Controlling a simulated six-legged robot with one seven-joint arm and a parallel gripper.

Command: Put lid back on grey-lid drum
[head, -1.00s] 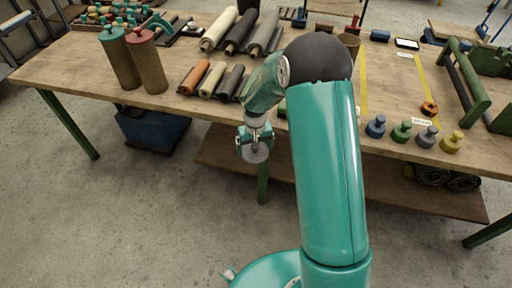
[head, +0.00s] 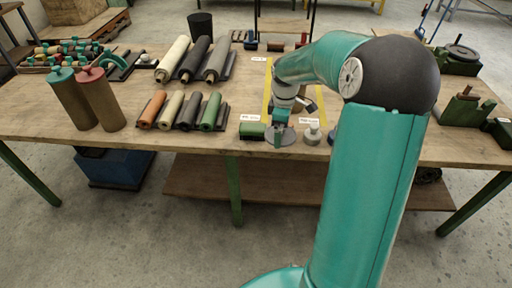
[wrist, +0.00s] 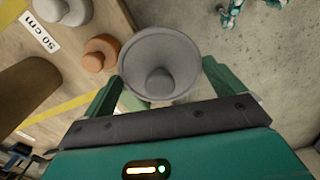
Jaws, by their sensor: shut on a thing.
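My gripper (head: 280,122) is shut on a grey round lid (head: 281,138). It holds the lid near the front edge of the table in the head view. The wrist view shows the lid (wrist: 160,65) with its central knob between the two fingers. A brown cylinder (wrist: 32,95), possibly the open drum, stands at the left of the wrist view; its top is cut off. Two brown drums, one with a green lid (head: 73,98) and one with a red lid (head: 101,98), stand at the table's left.
A pale grey knobbed piece (head: 312,132) stands right of the lid, with an orange one (wrist: 100,52) in the wrist view. Rolls (head: 181,110) lie on racks left of my gripper. A green block (head: 252,130) is close by. Bare tabletop (head: 170,138) lies along the front.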

